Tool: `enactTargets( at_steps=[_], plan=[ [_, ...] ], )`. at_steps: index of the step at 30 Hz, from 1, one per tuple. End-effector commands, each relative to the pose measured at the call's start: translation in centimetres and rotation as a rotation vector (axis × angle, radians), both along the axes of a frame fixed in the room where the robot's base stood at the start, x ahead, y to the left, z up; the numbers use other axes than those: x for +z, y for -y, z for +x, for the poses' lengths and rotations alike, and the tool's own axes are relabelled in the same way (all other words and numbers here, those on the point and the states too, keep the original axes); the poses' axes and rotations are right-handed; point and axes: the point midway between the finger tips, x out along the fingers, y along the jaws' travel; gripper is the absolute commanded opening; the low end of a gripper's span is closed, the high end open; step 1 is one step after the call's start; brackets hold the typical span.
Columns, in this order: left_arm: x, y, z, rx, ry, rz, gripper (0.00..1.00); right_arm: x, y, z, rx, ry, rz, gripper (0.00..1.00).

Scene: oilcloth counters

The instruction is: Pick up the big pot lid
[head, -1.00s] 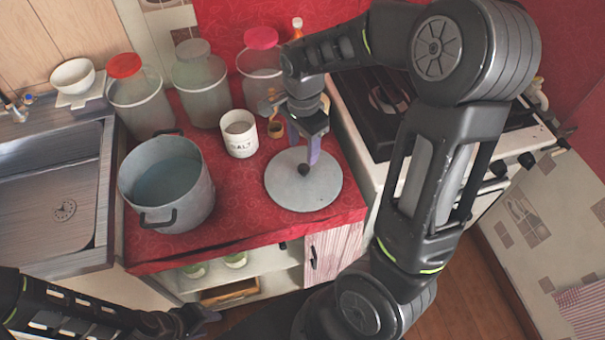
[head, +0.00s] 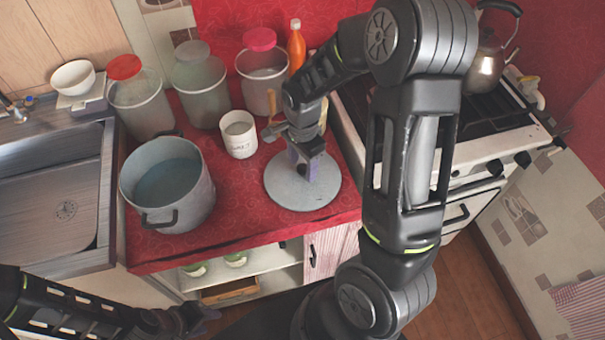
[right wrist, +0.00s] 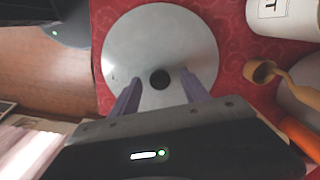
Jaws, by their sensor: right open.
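The big pot lid (head: 288,193) is a flat grey disc lying on the red oilcloth counter, right of the big pot (head: 190,190). It also shows in the right wrist view (right wrist: 160,40), with a dark round knob (right wrist: 160,79) at its middle. My right gripper (head: 305,172) is over the lid; in the right wrist view its two purple fingers (right wrist: 160,82) are apart, one on each side of the knob. In the head view the gripper hides the knob. My left gripper (head: 200,318) is low at the bottom left, away from the counter top; its jaws are unclear.
Several jars with lids, such as the pink-lidded one (head: 262,75), line the back. The stove (head: 480,150) with a kettle (head: 487,65) is at right, the sink (head: 60,190) at left.

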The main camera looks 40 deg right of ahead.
Motion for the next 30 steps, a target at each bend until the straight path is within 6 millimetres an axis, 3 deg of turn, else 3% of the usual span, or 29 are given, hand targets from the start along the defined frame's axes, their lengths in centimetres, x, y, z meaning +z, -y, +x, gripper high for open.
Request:
enactTargets(
  at_steps=[17, 30],
  plan=[
    [-0.02, 0.0, -0.01, 0.0, 0.0, 0.0, 0.39, -0.03, 0.02, 0.04, 0.0, 0.001, 0.0, 0.54],
    [-0.02, 0.01, 0.0, 0.0, 0.0, 0.0, 0.39, -0.02, 0.02, 0.04, 0.0, 0.001, 0.0, 0.19]
  ],
)
